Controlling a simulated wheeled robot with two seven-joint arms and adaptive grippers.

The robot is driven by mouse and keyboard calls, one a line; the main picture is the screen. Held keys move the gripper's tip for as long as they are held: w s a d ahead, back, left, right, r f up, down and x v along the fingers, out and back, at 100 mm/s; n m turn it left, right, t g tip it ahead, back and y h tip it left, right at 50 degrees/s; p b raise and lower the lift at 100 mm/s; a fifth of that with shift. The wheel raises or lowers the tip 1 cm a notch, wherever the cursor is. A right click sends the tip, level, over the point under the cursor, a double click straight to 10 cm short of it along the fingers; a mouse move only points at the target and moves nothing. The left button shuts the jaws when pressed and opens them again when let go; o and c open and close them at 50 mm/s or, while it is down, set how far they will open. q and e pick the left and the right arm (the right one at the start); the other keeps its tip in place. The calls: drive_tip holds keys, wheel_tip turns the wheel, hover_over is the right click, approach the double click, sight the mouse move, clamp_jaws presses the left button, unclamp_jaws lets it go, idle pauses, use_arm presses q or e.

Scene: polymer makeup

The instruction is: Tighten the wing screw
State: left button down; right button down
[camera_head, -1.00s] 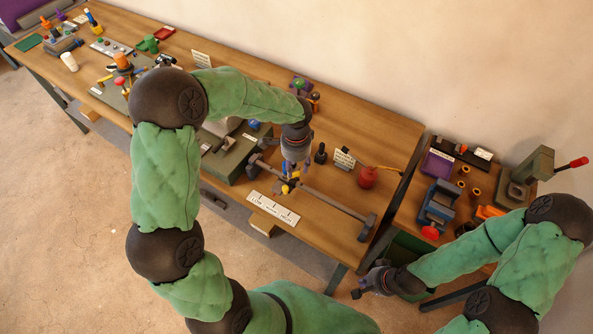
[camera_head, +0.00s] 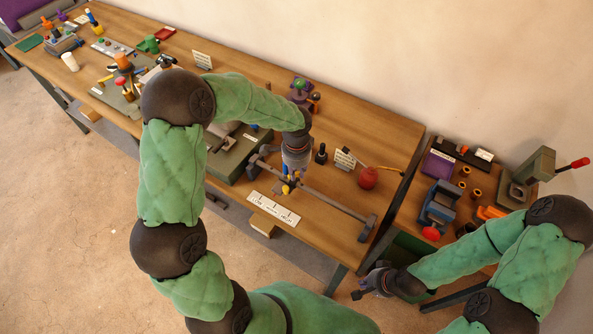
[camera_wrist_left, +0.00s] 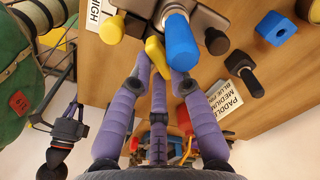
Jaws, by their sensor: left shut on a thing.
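The yellow wing screw (camera_wrist_left: 156,56) sits between the purple-grey fingers of my left gripper (camera_wrist_left: 162,72) in the left wrist view. In the head view a small yellow part of it (camera_head: 285,189) shows below the fingers of my left gripper (camera_head: 291,180), at the rail (camera_head: 330,200). My left gripper is shut on it and points down from above. A blue knob (camera_wrist_left: 181,42) stands right beside the screw in the wrist view. My right gripper (camera_head: 366,285) hangs off the front of the benches; its jaws are too small to read.
A white LOW–HIGH scale card (camera_head: 273,207) lies in front of the rail. A red round object (camera_head: 368,178) and a black knob (camera_head: 321,153) stand behind it. A green box-like fixture (camera_head: 232,165) is to the left. A second bench with a blue vise (camera_head: 437,203) stands right.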

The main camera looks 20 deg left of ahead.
use_arm(q)
drive_tip(key=m+p, duration=0.3)
drive_tip(key=m, duration=0.2)
drive_tip(key=shift+s+r, duration=0.15)
drive_tip(key=shift+s+a+m+p, duration=0.15)
drive_tip(key=shift+m+p, duration=1.4)
drive_tip(key=shift+m, duration=0.95)
drive_tip(key=c, duration=1.1)
unclamp_jaws()
drive_tip(key=shift+c, duration=0.2)
